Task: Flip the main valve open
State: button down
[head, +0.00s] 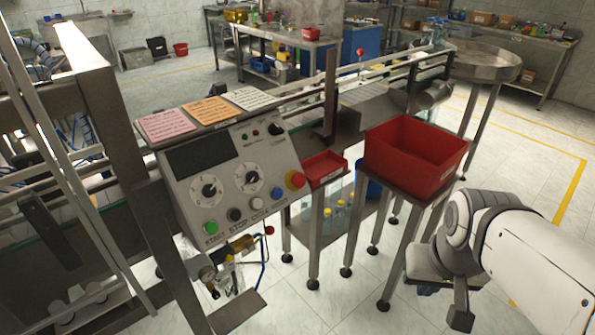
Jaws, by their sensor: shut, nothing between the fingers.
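Below the control panel (232,170) is a small cluster of metal fittings (225,275) with a brass-coloured part, a small red knob (269,230) and a thin blue piece (264,268) hanging at its right. The main valve seems to be among these fittings; its lever and position are too small to tell. My gripper (460,316) is at the lower right, at the end of my white arm. It is shut and empty, pointing down, well to the right of the fittings and touching nothing visible.
A large red bin (412,158) on a metal stand and a small red tray (324,170) stand between my gripper and the panel. A metal frame (95,100) rises at left. Floor is clear between the stands.

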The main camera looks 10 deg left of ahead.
jog(key=w+a+f+n+t+b, duration=0.2)
jog(key=w+f+t+b, duration=0.15)
jog(key=w, duration=0.75)
jog(key=n+t+y+b, duration=0.3)
jog(key=n+y+b, duration=0.4)
jog(key=n+y, duration=0.25)
send_over(261, 238)
jog(key=w+d, duration=0.1)
jog(key=d, duration=0.2)
notch_tip(261, 238, down, 12)
jog(key=shift+m+g, duration=0.25)
jog(key=shift+m, duration=0.2)
jog(key=f, duration=0.4)
jog(key=shift+w+d+f, duration=0.1)
jog(key=shift+w+f, duration=0.15)
jog(key=shift+w, duration=0.05)
